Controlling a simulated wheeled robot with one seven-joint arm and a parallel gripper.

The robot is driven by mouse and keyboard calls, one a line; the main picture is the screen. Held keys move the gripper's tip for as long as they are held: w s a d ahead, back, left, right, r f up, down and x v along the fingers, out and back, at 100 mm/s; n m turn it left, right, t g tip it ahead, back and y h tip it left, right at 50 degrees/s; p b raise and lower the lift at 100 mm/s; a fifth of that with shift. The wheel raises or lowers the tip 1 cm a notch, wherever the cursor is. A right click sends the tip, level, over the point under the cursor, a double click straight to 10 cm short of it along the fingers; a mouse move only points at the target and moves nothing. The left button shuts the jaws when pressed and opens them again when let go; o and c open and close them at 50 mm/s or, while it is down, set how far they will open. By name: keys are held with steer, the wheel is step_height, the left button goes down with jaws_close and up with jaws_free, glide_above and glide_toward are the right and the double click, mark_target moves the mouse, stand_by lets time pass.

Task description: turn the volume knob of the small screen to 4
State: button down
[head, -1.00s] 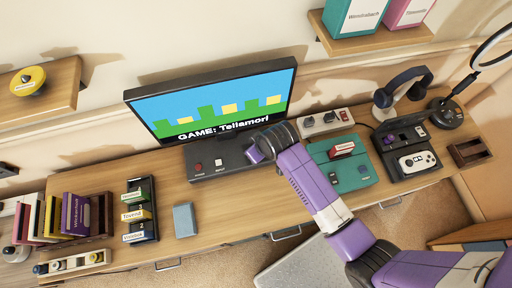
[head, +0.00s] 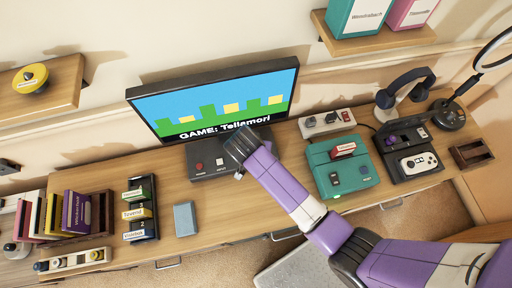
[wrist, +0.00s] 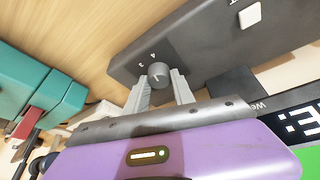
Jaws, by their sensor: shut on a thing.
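The screen (head: 222,100) shows "GAME: Tellamori" in the head view. A dark grey control box (head: 208,160) with a red and a white button lies below it. In the wrist view the round grey volume knob (wrist: 159,72) stands on the box face (wrist: 205,45), with the white marks "3" and "4" beside it. My gripper (wrist: 161,79) has its two grey fingers on either side of the knob, shut on it. The knob's pointer is too small to read surely. In the head view my gripper (head: 238,174) is at the box's right part, and my arm hides the knob.
A teal console (head: 350,180) stands to the right of my arm, with a black console dock (head: 405,140) beyond it. A blue box (head: 185,218) and a cartridge rack (head: 140,210) are on the left.

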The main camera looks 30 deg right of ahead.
steer(key=shift+m, duration=0.7)
steer(key=shift+f+m+g, duration=0.1)
steer(key=shift+m+g, duration=0.2)
steer(key=c, duration=1.1)
jaws_free()
steer(key=shift+o, duration=0.2)
steer(key=shift+a, duration=0.1)
steer(key=b+v, duration=0.1)
steer(key=v, duration=0.7)
steer(key=shift+f, duration=0.15)
